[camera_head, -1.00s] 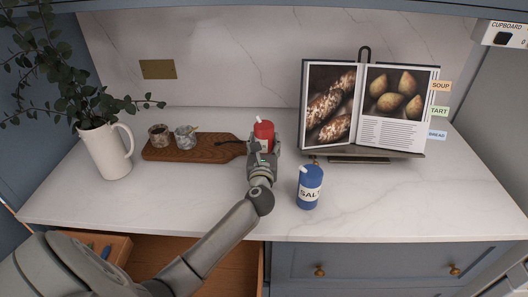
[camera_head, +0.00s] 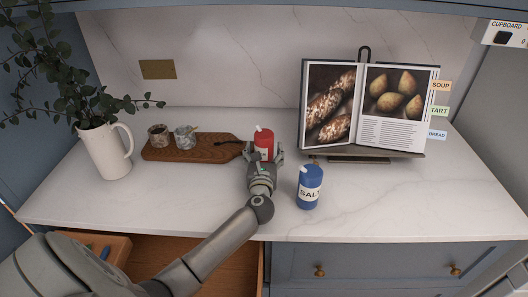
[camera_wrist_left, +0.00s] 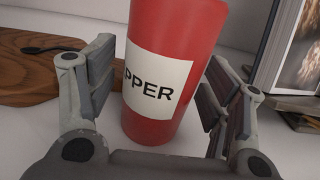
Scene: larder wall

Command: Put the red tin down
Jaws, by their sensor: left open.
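The red tin (camera_head: 264,143) stands upright on the white counter, just right of the wooden board's handle. It also shows in the left wrist view (camera_wrist_left: 172,40), with a white label reading "PPER" and its base on the counter. My left gripper (camera_head: 263,158) is open, with one finger on each side of the tin. In the left wrist view the fingers (camera_wrist_left: 160,90) stand apart with a gap visible on the right of the tin. My right gripper is not in view.
A blue salt tin (camera_head: 310,188) stands to the right of my left gripper. A wooden board (camera_head: 215,152) with two small jars lies to the left. A cookbook on a stand (camera_head: 375,154) is at the back right. A white jug (camera_head: 103,152) holds leafy branches. A drawer (camera_head: 235,255) is open below.

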